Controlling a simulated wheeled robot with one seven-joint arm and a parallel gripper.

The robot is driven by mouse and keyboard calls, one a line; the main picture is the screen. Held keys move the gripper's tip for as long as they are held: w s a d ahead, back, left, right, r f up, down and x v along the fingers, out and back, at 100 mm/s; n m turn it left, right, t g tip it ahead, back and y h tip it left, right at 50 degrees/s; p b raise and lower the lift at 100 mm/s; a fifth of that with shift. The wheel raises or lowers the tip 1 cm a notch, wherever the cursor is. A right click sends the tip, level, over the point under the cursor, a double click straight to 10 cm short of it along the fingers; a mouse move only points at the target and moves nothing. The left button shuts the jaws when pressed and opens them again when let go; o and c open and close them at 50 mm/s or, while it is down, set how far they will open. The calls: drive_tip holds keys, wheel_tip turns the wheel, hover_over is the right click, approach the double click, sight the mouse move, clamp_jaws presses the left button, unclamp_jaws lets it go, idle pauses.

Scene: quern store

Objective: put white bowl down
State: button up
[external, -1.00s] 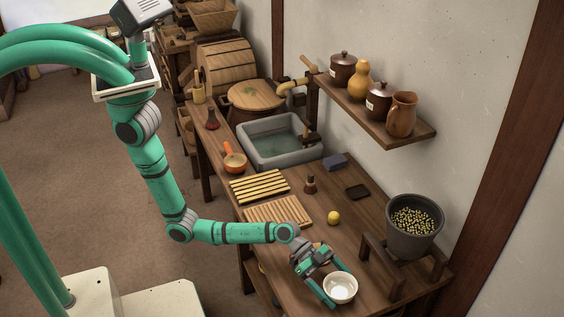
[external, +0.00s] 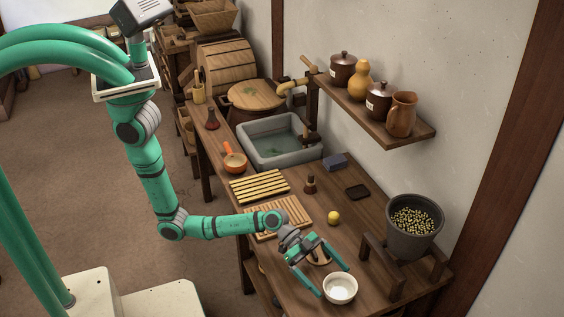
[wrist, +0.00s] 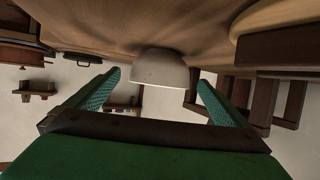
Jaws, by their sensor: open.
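The white bowl (external: 340,289) stands upright on the wooden table near its front right end. My gripper (external: 335,282) is open, and its two green fingers point toward the bowl. In the external view the fingers sit just behind and to the left of the bowl, apart from it. In the wrist view the bowl (wrist: 160,69) appears upside down beyond and between the open fingertips (wrist: 158,78), with a gap on both sides. Nothing is held.
A dark grey pot of grain (external: 414,226) stands on a wooden stand (external: 382,267) right of the bowl. A yellow ball (external: 333,217) and slatted racks (external: 260,187) lie farther back on the table (external: 365,227). A shelf (external: 370,118) of jars hangs above.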

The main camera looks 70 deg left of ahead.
drive_tip(key=v, duration=0.6)
drive_tip(key=shift+a+r, duration=0.1)
drive_tip(key=shift+a, duration=0.1)
